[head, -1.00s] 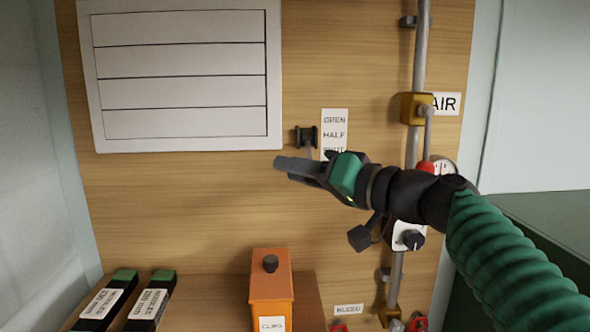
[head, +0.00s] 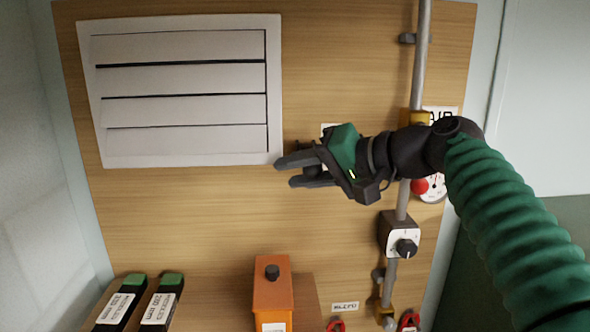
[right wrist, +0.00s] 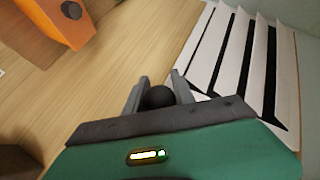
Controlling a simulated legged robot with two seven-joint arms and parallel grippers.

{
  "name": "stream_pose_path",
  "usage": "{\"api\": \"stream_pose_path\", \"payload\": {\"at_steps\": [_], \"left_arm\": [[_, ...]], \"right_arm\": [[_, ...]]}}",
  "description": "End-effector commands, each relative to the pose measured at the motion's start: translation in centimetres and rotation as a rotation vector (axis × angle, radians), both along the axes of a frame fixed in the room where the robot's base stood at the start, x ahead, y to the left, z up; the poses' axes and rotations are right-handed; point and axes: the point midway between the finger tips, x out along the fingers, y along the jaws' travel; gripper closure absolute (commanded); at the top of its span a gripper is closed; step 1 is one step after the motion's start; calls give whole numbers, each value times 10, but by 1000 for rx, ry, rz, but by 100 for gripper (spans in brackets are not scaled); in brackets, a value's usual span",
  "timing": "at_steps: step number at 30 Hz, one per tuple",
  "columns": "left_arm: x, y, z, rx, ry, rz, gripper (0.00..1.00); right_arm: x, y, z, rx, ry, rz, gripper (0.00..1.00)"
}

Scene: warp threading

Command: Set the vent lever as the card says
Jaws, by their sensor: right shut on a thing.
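The white vent (head: 275,90) is on the wooden panel at upper left, its slats tilted with dark gaps between them. It also shows in the right wrist view (right wrist: 235,45). My right gripper (head: 292,172) is beside the vent's lower right corner. In the right wrist view its fingers (right wrist: 157,92) are shut on the lever's round black knob (right wrist: 158,97). The rest of the lever is mostly hidden behind the gripper. The white position label (head: 327,129) is nearly covered, its words unreadable now. No separate instruction card is seen. My left gripper is out of view.
A grey pipe (head: 420,55) with a dial box (head: 403,236) and a gauge (head: 433,188) runs down the right. An orange box (head: 272,293) and two dark boxes with green ends (head: 161,300) stand below. The panel under the vent is bare.

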Motion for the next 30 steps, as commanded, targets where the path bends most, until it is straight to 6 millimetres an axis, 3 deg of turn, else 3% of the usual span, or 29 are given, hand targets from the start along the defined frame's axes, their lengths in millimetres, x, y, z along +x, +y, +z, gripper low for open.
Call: {"api": "stream_pose_path", "payload": {"at_steps": [22,23,27,30], "left_arm": [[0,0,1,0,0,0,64],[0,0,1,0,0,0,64],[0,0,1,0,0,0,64],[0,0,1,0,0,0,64]], "right_arm": [[0,-1,10,3,95,-6,100],[0,-1,10,3,96,-5,66],[0,-1,9,3,97,-3,48],[0,-1,9,2,98,-3,48]]}}
